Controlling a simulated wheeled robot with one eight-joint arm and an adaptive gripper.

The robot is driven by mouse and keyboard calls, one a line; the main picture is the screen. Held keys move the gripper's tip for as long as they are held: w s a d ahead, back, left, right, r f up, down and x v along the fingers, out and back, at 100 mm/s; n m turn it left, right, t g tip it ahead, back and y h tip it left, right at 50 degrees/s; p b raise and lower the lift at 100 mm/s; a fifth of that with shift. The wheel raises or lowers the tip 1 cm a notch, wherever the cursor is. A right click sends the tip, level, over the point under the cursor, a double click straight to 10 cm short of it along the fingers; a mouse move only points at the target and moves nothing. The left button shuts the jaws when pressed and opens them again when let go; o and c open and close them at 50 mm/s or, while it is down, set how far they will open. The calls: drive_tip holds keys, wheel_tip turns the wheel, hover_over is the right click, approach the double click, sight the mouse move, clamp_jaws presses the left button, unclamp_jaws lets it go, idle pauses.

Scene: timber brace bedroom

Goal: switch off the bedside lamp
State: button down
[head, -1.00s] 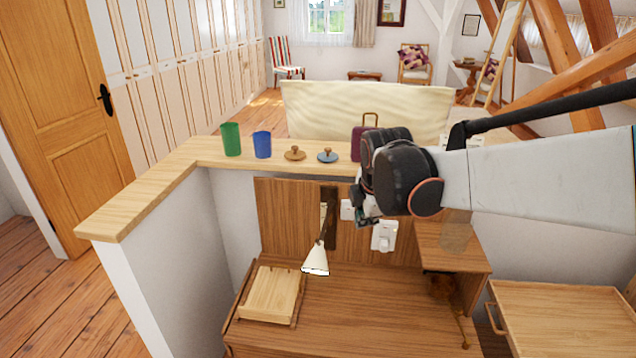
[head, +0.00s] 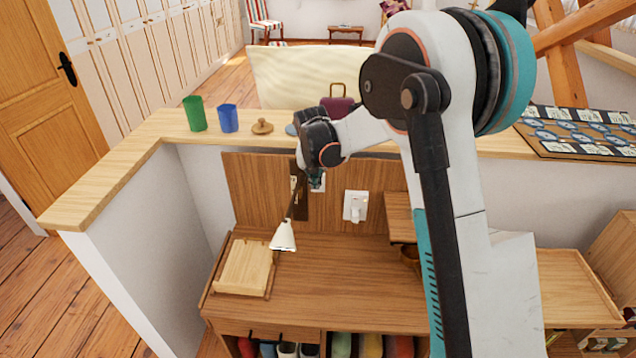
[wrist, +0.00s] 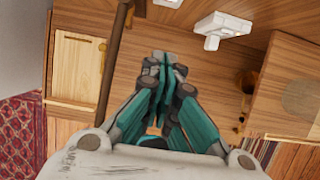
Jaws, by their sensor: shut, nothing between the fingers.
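The bedside lamp has a white cone shade (head: 283,237) on a thin dark arm, fixed to a dark plate (head: 301,205) on the wooden back panel. The lamp's dark arm (wrist: 115,60) runs down the left side of the wrist view. A white switch or socket plate (head: 355,206) is on the panel right of the lamp; it also shows in the wrist view (wrist: 222,27). A smaller white plate (head: 318,183) is partly hidden by my gripper (head: 316,182). My gripper (wrist: 165,70) is shut and empty, just right of the lamp arm; I cannot tell whether they touch.
A wooden tray (head: 245,268) lies on the desk's left. A ledge (head: 170,130) above holds a green cup (head: 195,113), a blue cup (head: 228,118), a lidded wooden item (head: 262,127) and a purple bag (head: 337,107). A small shelf (head: 398,217) stands right. The desk's middle is clear.

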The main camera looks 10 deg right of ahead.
drive_tip(key=shift+w+f, duration=0.1)
drive_tip(key=shift+f, duration=0.05)
drive_tip(key=w+d+f+b, duration=0.2)
drive_tip(key=w+f+b, duration=0.1)
drive_tip(key=w+f, duration=0.4)
drive_tip(key=shift+d+f+b, duration=0.15)
drive_tip(key=shift+f+b, duration=0.2)
drive_tip(key=shift+f, duration=0.45)
